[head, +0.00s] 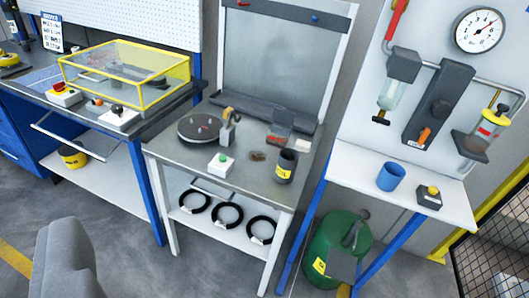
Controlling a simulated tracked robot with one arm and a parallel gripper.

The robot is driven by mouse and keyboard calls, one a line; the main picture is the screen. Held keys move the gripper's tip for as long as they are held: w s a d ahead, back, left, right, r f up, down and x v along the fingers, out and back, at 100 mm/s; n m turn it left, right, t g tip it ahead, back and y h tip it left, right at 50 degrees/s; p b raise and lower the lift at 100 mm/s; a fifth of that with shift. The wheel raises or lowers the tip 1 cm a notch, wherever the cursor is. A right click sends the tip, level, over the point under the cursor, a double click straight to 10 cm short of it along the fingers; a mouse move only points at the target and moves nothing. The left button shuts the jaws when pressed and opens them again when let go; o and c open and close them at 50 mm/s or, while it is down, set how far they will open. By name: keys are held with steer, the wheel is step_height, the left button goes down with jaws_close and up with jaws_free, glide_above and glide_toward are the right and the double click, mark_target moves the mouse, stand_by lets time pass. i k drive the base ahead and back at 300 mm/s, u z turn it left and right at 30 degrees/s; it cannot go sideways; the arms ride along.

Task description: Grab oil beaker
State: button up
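Two cups are in view, and I cannot tell for sure which is the oil beaker. A blue beaker (390,177) stands upright on the white shelf at the right, below the air units. A dark cup with a yellow label (286,166) stands upright near the right front edge of the middle grey table. A rounded grey part at the lower left edge seems to be my gripper (67,262). It is well apart from both cups. Only one piece of it shows, so its opening is hidden.
The middle table (185,160) holds a dark disc (199,128) and a green button box (221,163). Black coils (228,215) lie on its lower shelf. A green drum (335,245) stands below the white shelf (345,168). A yellow-framed cover (125,75) is at left. Front floor is clear.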

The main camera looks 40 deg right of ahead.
mark_target(285, 170)
steer(key=z, duration=0.45)
steer(key=i, duration=1.05)
steer(key=z, duration=0.75)
